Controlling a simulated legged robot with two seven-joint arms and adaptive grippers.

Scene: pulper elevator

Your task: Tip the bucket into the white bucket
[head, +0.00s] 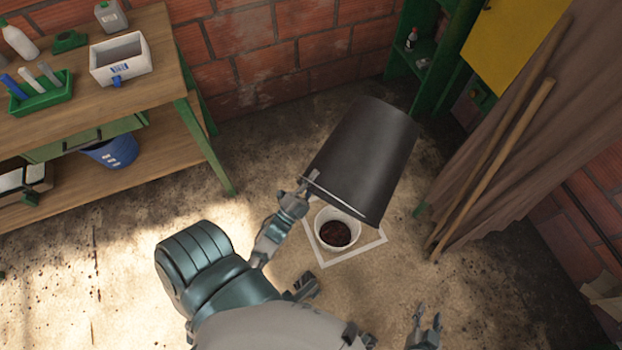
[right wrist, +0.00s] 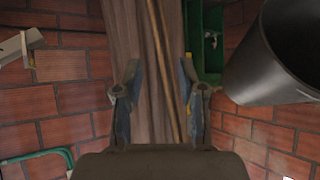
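The dark bucket (head: 365,155) is in the air, tipped steeply, with its wide rim facing down towards the floor. My left gripper (head: 308,183) is shut on the left side of its rim. The white bucket (head: 325,216) stands upright on the floor, just below and partly behind the dark rim. Dark brown material shows inside it. The inside of the dark bucket is hidden in the head view. My right gripper (head: 427,322) is open and empty at the lower right, apart from both buckets. The right wrist view shows its spread fingers (right wrist: 160,95) and the dark bucket (right wrist: 280,55) at upper right.
A white square outline (head: 352,256) on the floor surrounds the white bucket. A wooden workbench (head: 160,70) with containers stands at left, a blue bucket (head: 112,152) on its lower shelf. Poles (head: 495,165) and brown sheets lean at right. A green cabinet (head: 425,60) stands behind.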

